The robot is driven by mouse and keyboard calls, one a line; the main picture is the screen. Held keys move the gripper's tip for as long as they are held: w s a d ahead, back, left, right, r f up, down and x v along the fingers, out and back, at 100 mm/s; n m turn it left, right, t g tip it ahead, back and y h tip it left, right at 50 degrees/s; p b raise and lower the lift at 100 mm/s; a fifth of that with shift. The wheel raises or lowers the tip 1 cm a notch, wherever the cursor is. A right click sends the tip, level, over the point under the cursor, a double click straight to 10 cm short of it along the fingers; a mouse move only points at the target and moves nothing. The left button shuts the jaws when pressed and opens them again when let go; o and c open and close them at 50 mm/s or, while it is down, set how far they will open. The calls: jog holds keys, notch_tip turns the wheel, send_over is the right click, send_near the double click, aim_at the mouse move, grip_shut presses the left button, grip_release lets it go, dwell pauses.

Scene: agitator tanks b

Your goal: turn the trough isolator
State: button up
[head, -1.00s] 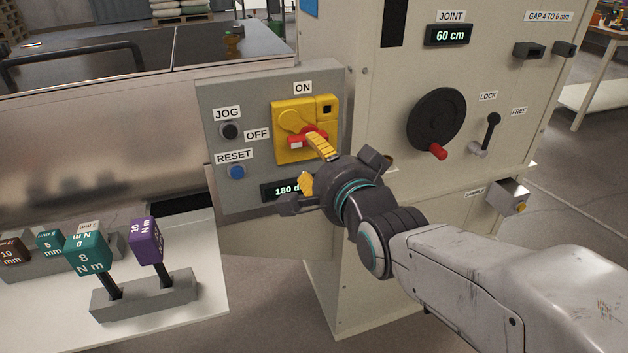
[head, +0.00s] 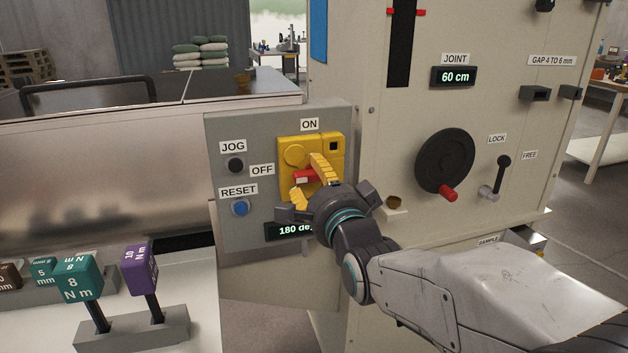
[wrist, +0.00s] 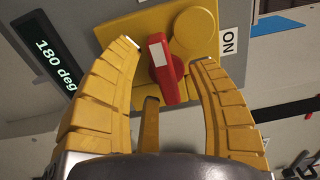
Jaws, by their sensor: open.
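The trough isolator is a yellow plate (head: 297,151) on the grey panel, with a red handle (head: 304,177) that has a white mark at its tip. ON is labelled above it and OFF to its left. My gripper (head: 309,183) is open in front of the isolator. My gripper hides part of the handle and plate in the head view. A display (head: 291,230) below reads 180 deg, partly hidden.
A black JOG button (head: 236,165) and a blue RESET button (head: 240,208) sit left of the isolator. A black handwheel (head: 444,160) and a LOCK/FREE lever (head: 497,180) are on the cabinet at right. Labelled torque tools (head: 77,278) stand at lower left.

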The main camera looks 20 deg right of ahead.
jog(key=shift+w, duration=0.65)
jog(key=shift+c, duration=0.2)
grip_shut()
